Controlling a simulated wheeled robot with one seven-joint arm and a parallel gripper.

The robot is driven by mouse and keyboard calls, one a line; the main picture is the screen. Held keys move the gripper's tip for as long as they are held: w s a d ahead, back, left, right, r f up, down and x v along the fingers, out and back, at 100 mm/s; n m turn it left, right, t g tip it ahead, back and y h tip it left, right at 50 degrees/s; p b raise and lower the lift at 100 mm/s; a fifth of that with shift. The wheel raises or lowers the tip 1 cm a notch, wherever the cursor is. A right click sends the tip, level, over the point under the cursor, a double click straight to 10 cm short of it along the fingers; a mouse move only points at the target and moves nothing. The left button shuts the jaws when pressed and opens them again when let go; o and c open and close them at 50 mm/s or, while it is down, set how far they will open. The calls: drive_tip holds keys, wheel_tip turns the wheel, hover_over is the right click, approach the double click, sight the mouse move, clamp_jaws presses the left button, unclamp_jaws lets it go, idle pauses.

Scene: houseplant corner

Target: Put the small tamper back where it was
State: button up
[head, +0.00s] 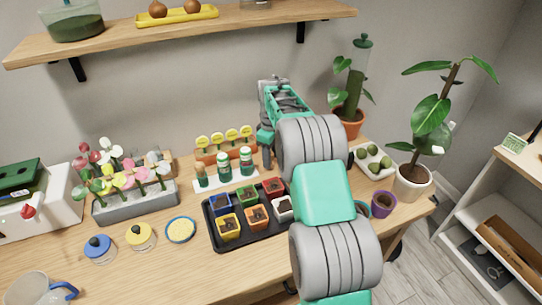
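Three upright pieces stand in a row on a white stand (207,186), behind the black tray. The left one (201,176) is the shortest and looks brown and green; the middle one (224,168) and right one (246,161) are green and white. They may be the tampers, but they are too small to be sure. My gripper (267,152) is just right of the right piece, near the back of the table. My arm hides part of it, so its fingers and anything between them are not clear.
A black tray (213,240) of coloured pots lies in front. Yellow round labels on a wooden block (218,155) stand behind. A flower trough (135,208), knobbed blue (98,248) and yellow (140,236) pieces and a yellow-filled dish (180,230) are left. Potted plants (412,182) stand right.

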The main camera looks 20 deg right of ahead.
wheel_tip(320, 180, up, 12)
drive_tip(key=s+a+r+m, duration=0.2)
drive_tip(key=s+a+r, duration=0.2)
drive_tip(key=s, duration=0.1)
drive_tip(key=s+a+f+m+t, duration=0.1)
drive_tip(key=s+a+f+m, duration=0.1)
drive_tip(key=s, duration=0.6)
drive_tip(key=s+a+f+m+t, duration=0.1)
drive_tip(key=s+a+f+m, duration=0.1)
drive_tip(key=s, duration=0.5)
drive_tip(key=s+a+f+m+t, duration=0.1)
drive_tip(key=s+a+f, duration=0.2)
drive_tip(key=s+a, duration=0.2)
drive_tip(key=shift+s+a+f+m+b, duration=0.1)
drive_tip(key=shift+s+a+m+b, duration=0.1)
drive_tip(key=shift+s, duration=0.75)
drive_tip(key=shift+s+a+f+m+b, duration=0.1)
drive_tip(key=shift+s+m, duration=0.1)
drive_tip(key=shift+s, duration=0.7)
